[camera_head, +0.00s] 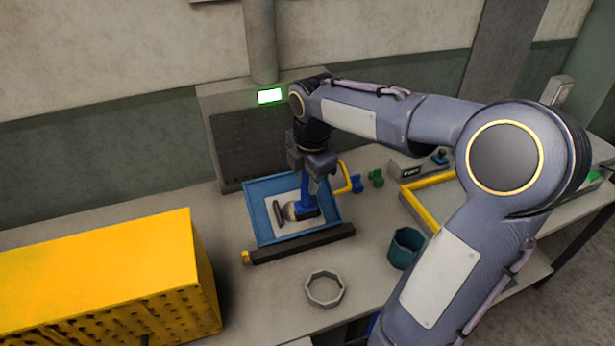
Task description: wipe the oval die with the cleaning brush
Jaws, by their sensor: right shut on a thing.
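My right gripper (311,176) comes down from above and is shut on the blue handle of the cleaning brush (306,198). The brush stands nearly upright, with its head low over the blue tray (262,222). A pale rounded thing, perhaps the oval die (289,212), shows just left of the brush head and is partly hidden by it. I cannot tell whether the bristles touch it. A dark bar-shaped piece (279,213) lies beside it on the tray's pale sheet. My left gripper is not in view.
A yellow perforated box (110,270) fills the left front. A dark bar (303,244) lies along the tray's front edge. A grey ring (324,289) and a teal cup (405,247) stand in front. A yellow-framed tray (415,207) and small green pieces (376,178) are at right.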

